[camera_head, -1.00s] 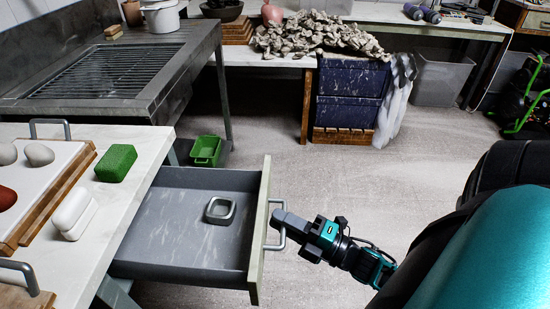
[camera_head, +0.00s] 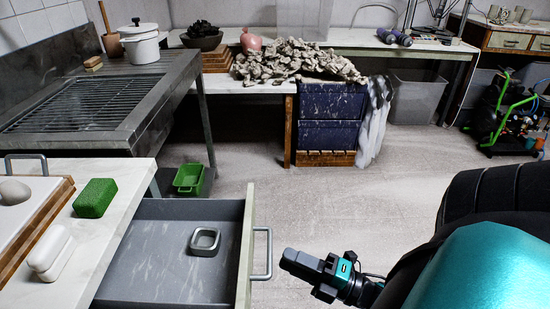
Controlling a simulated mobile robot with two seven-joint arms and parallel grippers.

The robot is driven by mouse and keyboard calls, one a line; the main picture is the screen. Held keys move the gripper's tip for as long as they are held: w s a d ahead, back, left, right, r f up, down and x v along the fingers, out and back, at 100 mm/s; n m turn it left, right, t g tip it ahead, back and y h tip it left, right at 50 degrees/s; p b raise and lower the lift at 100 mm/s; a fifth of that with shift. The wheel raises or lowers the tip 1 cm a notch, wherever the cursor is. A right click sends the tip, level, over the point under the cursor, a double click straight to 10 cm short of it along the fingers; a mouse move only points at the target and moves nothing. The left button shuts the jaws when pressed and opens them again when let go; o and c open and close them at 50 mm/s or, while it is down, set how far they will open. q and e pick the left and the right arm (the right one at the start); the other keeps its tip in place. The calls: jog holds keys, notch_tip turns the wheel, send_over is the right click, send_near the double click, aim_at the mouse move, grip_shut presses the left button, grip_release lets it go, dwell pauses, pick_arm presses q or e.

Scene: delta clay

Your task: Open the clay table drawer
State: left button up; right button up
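The table drawer (camera_head: 165,258) is pulled out from under the white-topped clay table (camera_head: 128,178). Its grey inside shows, with a small grey square ring-shaped item (camera_head: 205,241) lying on its floor. The pale drawer front (camera_head: 246,250) carries a metal bar handle (camera_head: 268,256). My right gripper (camera_head: 287,258) is just right of the handle, with a small gap between them. Its fingers overlap in this view, so their opening is hidden. My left gripper is not in view.
A green block (camera_head: 95,198) and a white block (camera_head: 51,253) lie on the tabletop beside a wood-edged board (camera_head: 35,232). A green bin (camera_head: 188,178) sits low behind the drawer. Blue crates (camera_head: 325,118) stand further back. The floor right of the drawer is clear.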

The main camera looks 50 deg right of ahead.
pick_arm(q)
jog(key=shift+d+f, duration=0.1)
pick_arm(e)
jog(key=v, duration=0.7)
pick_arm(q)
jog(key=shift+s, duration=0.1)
pick_arm(e)
jog(key=shift+s, duration=0.1)
